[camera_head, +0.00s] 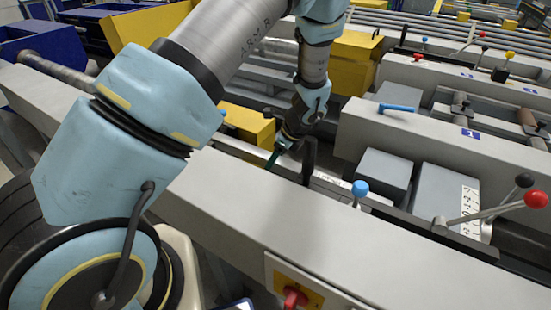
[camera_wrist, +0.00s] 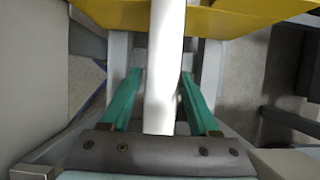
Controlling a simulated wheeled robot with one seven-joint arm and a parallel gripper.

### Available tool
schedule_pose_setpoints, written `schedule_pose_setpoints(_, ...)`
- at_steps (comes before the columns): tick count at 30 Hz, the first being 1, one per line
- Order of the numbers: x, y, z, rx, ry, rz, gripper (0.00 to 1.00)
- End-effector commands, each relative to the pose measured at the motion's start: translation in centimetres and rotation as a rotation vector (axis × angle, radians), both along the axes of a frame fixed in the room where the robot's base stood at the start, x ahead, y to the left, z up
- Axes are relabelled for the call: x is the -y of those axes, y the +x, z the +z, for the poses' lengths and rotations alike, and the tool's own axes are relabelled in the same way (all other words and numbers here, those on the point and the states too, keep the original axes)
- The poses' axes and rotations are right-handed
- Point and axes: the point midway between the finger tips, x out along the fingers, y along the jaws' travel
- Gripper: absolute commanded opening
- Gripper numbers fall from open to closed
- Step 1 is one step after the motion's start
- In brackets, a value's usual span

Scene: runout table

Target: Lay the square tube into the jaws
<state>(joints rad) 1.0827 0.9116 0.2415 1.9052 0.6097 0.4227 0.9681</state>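A bright white bar, which looks like the square tube (camera_wrist: 164,60), runs lengthwise up the middle of the wrist view, between the two green fingers of my gripper (camera_wrist: 161,76). The fingertips sit close against its sides, and its lower end shows at the edge of my dark palm.
A long pale beam (camera_head: 270,235) crosses the front, with a red switch (camera_head: 293,296) on it. A blue-knobbed lever (camera_head: 359,190) and red-knobbed lever (camera_head: 537,200) stick up on the right. A yellow box (camera_head: 352,62) stands behind my gripper.

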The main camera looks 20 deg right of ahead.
Motion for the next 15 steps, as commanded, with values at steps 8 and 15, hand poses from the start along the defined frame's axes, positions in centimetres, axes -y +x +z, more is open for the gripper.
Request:
schedule_pose_setpoints(8, -0.02, -0.04, -0.07, -0.001, 0.001, 0.0, 0.85)
schedule_pose_setpoints(15, 0.09, -0.21, 0.15, -0.002, 0.0, 0.0, 0.85)
